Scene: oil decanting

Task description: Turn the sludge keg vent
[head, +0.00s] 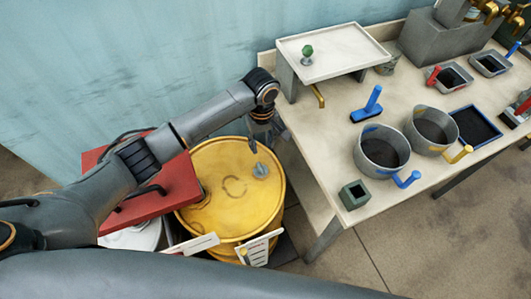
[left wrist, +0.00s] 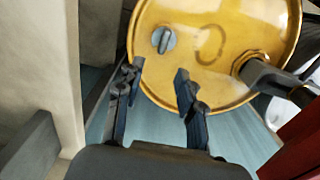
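The yellow keg (head: 225,200) stands on the floor left of the workbench, with a small grey vent knob (head: 260,170) on its lid near the right edge. In the left wrist view the lid (left wrist: 235,60) fills the top, and the vent knob (left wrist: 163,40) lies just beyond the fingertips. My left gripper (head: 262,140) points down from above the far right part of the lid. In the left wrist view its two fingers (left wrist: 160,70) are apart with nothing between them; they do not visibly touch the knob. My right gripper is not in view.
A red box-like thing (head: 150,185) stands left of the keg, close to my left arm. The workbench (head: 320,165) on the right bears two pots (head: 382,150), a blue-handled tool (head: 368,105) and a raised white tray (head: 335,60).

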